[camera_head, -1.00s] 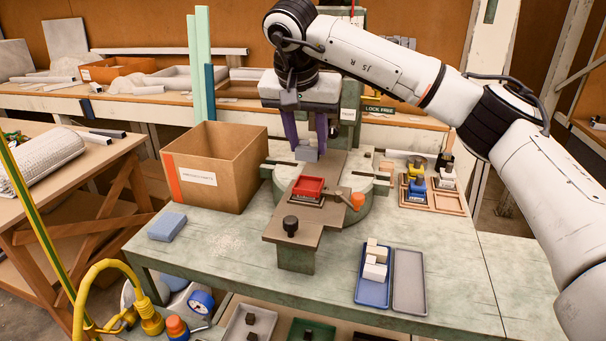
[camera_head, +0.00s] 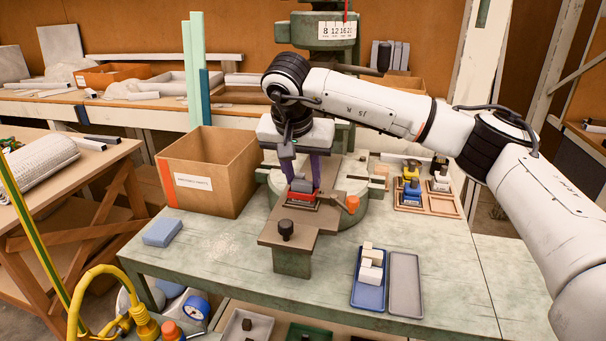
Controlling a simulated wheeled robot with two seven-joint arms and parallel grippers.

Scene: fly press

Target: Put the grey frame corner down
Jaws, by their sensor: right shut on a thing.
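My right gripper (camera_head: 301,178) has purple fingers and points down over the press bed (camera_head: 322,218). It is shut on the small grey frame corner (camera_head: 302,186). The frame corner is directly above the red block (camera_head: 302,197) on the press bed and hides its upper part. I cannot tell whether the frame corner touches the red block. My left gripper is not in view.
An orange-tipped lever (camera_head: 352,203) stands right of the red block, and a black knob (camera_head: 286,229) in front. A cardboard box (camera_head: 213,185) is at the left. A blue tray with pale blocks (camera_head: 369,296) and an empty grey tray (camera_head: 405,285) lie front right.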

